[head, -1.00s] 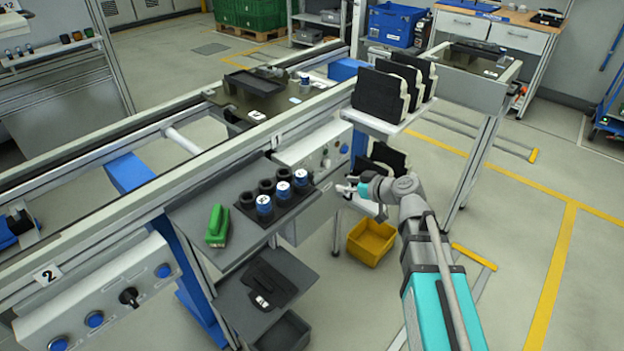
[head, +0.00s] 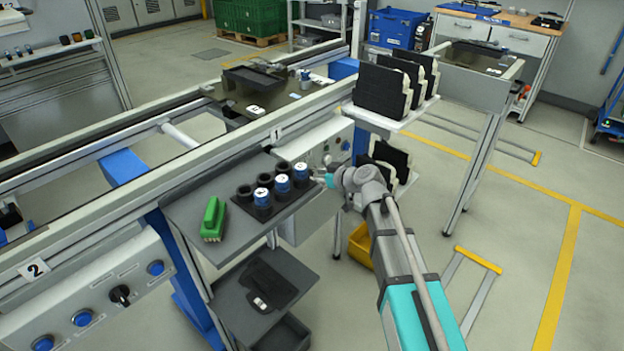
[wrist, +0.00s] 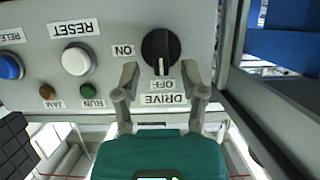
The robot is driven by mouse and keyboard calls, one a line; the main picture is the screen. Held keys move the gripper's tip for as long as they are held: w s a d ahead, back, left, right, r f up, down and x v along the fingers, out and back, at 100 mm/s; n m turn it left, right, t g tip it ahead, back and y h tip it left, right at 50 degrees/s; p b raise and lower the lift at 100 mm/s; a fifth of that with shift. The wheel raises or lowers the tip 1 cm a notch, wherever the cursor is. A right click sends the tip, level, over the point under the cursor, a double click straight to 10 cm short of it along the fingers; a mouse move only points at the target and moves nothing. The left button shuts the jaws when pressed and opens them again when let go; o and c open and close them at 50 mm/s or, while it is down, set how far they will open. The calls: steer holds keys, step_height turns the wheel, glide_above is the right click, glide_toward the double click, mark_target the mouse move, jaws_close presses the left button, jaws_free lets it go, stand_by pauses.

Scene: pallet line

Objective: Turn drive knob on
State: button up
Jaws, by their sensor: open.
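The drive knob (wrist: 160,48) is a round black knob on the grey control panel (wrist: 110,20) in the wrist view, where the labels read upside down. Its white mark points down in the picture at the OFF label (wrist: 162,85); the ON label (wrist: 123,50) is to its left. My gripper (wrist: 163,78) is open and empty. Its fingertips stand on either side of the OFF label, just below the knob in the picture; I see no contact with the knob. In the head view my gripper (head: 324,179) is in front of the station 1 panel (head: 312,142).
A white RESET button (wrist: 77,60), a blue button (wrist: 10,66) and amber and green lamps (wrist: 67,91) sit beside the knob. A shelf (head: 185,218) with black and blue cylinders and a green brush (head: 213,219) lies left of my gripper. Black parts stand on a rack (head: 375,118) to the right.

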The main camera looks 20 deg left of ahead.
steer(key=shift+x, duration=0.9)
steer(key=shift+c, duration=0.2)
steer(key=shift+r, duration=0.1)
jaws_close()
